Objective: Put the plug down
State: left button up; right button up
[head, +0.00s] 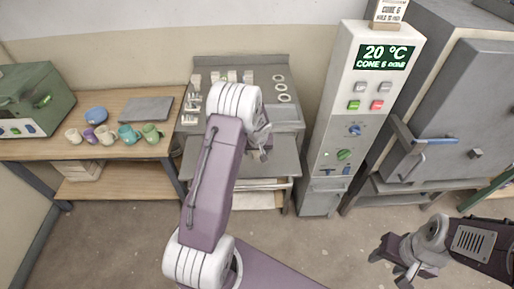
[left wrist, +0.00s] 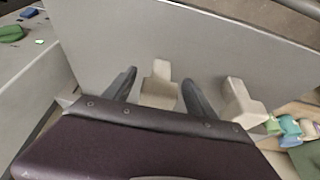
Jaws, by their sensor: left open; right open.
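A pale plug (left wrist: 158,88) with a narrower upper part and a wider lower block shows in the left wrist view. It is between the two fingers of my left gripper (left wrist: 158,92), with gaps visible on both sides. It appears to rest on a grey surface (left wrist: 190,40). My left gripper (head: 260,150) is open in the head view, over the front of the grey metal bench, and my arm hides part of that area. A second pale block (left wrist: 240,102) of similar shape is to the right of the fingers. My right gripper (head: 403,277) is open and empty above the floor.
The metal bench (head: 275,75) carries small pale pieces and rings. Left of it, a wooden table (head: 100,152) holds several mugs, a grey slab (head: 147,109) and a green machine (head: 35,98). A control column (head: 340,120) and grey kiln (head: 460,110) stand to the right.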

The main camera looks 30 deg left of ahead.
pick_arm(q)
jog(key=v, duration=1.2)
jog(key=s+d+m+g+h, duration=0.1)
jog(key=s+d+m, duration=0.2)
jog(key=s+d, duration=0.3)
jog(key=s+d+f+m+g+h, duration=0.1)
jog(key=s+d+m, duration=0.2)
jog(key=s, duration=1)
jog(key=d, duration=0.3)
jog(key=shift+s+d+g+h, duration=0.3)
